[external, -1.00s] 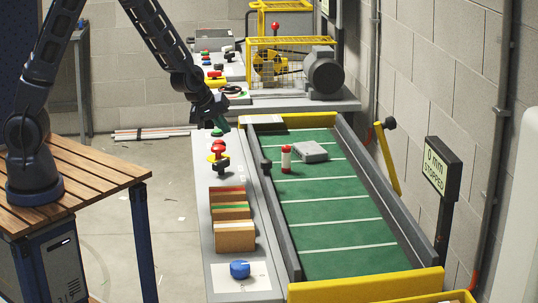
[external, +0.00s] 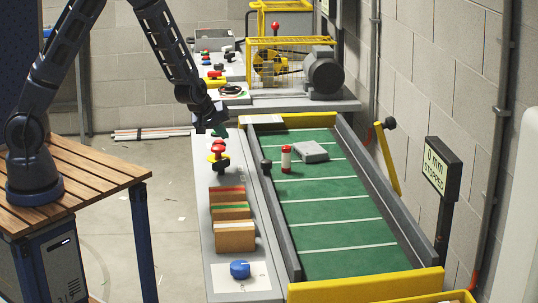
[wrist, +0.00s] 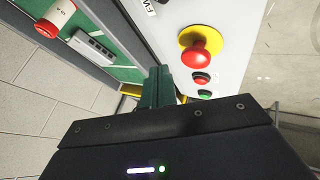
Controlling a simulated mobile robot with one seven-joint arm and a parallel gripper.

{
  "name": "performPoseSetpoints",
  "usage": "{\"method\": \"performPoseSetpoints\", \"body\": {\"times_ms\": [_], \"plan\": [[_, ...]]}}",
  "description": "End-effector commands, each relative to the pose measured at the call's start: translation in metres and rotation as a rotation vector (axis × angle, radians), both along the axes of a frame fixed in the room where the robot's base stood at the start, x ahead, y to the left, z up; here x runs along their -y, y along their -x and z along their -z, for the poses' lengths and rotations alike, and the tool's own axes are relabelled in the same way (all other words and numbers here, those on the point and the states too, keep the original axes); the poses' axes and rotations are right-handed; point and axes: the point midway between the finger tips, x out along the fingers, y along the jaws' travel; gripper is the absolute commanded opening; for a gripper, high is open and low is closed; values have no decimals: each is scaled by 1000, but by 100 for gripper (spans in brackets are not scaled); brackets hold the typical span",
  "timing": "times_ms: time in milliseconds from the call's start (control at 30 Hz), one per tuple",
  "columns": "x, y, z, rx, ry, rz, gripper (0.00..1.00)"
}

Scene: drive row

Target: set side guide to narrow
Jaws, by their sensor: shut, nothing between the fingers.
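My gripper (external: 219,131) is over the far end of the grey console, left of the belt, fingers pointing down. In the wrist view its green fingers (wrist: 157,88) are together with nothing between them. A grey rail (external: 279,212) runs along the belt's left edge, with a black knob (external: 266,166) near its far part; my gripper is apart from this knob. I cannot tell for sure which part is the side guide. Another grey rail (external: 385,195) runs along the right edge. A yellow bar with a black knob (external: 390,123) stands beyond it.
The green belt (external: 335,235) carries a red-and-white cylinder (external: 286,158) and a grey box (external: 311,151). The console has a red button on a yellow collar (wrist: 200,55), card bins (external: 233,236) and a blue knob (external: 240,269). A sign (external: 441,168) reads "0 mm STOPPED".

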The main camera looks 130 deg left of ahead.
Motion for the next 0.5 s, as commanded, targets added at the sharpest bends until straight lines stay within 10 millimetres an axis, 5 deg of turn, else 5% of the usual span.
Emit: {"method": "performPoseSetpoints", "body": {"times_ms": [500], "plan": [[-43,-4,58,0,1,0,0]]}}
